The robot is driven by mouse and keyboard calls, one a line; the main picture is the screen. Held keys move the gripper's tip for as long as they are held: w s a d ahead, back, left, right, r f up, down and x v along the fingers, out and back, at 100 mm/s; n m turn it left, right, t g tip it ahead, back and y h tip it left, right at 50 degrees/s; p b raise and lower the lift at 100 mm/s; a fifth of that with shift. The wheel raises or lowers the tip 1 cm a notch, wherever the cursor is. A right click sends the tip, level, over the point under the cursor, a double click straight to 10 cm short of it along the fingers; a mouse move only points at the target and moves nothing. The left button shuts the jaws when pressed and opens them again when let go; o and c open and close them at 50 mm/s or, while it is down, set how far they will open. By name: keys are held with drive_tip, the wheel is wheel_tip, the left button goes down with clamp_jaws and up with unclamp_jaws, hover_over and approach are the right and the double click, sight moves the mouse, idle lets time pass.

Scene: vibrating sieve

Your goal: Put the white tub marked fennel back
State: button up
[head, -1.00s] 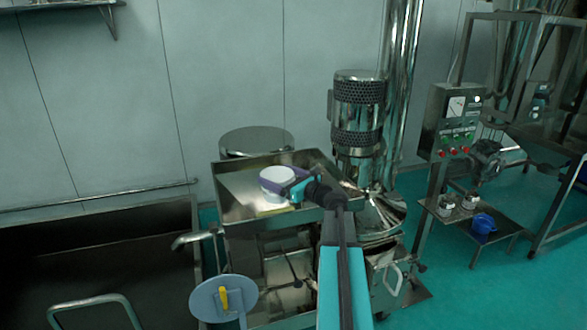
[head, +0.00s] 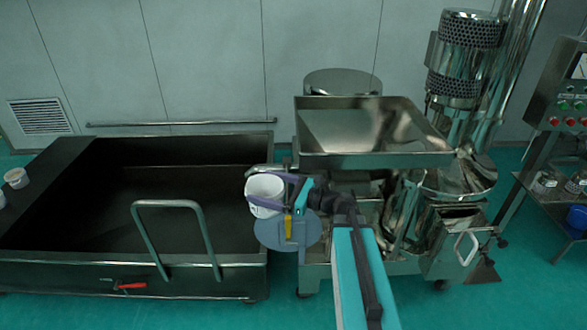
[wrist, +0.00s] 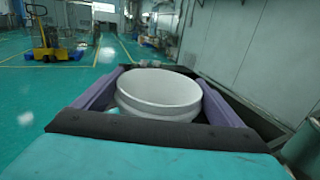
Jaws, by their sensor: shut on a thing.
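The white tub (head: 264,193) is held by my gripper (head: 267,190), whose purple fingers are shut on its two sides. In the head view it hangs in front of the metal machine, near a round grey disc with a yellow handle. In the wrist view the tub (wrist: 160,92) is open at the top, about upright, and looks empty inside. The purple fingers (wrist: 160,100) lie along its left and right. A dark mark shows on its side in the head view, too small to read.
A large dark bin (head: 215,245) with a metal handle stands left. Another white tub (head: 16,178) sits at the far left edge. A square steel hopper (head: 385,160) stands right of my gripper. Green floor is clear in front.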

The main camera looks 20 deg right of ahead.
drive_tip(key=s+a+f+n+g+y+b, duration=0.1)
drive_tip(key=s+a+f, duration=0.2)
drive_tip(key=a, duration=0.3)
drive_tip(key=shift+a+n+g+y, duration=0.25)
drive_tip(key=shift+n+g+y, duration=0.05)
drive_tip(key=shift+n+g, duration=0.1)
